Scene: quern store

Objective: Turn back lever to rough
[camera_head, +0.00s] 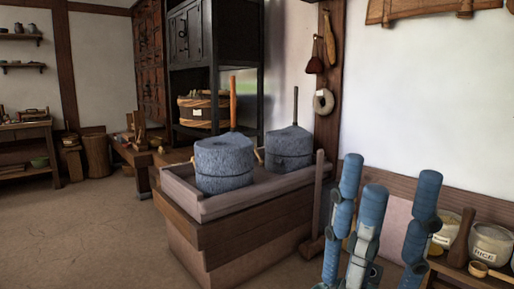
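Two grey stone querns stand in a wooden trough (250,202). The front quern (224,165) has an upright orange-brown handle (233,102) and a small light wooden lever at its left side (180,163). The back quern (289,148) has an upright dark handle (295,106). Its small light lever (259,156) sticks out at its left side, partly hidden by the front quern. I cannot read any mark for rough.
A wooden post (318,195) stands at the trough's right end. A jar marked RICE (491,243) and another jar (447,228) stand on a low shelf at the right. A dark cabinet (188,40) is behind. Floor at left (80,235) is clear.

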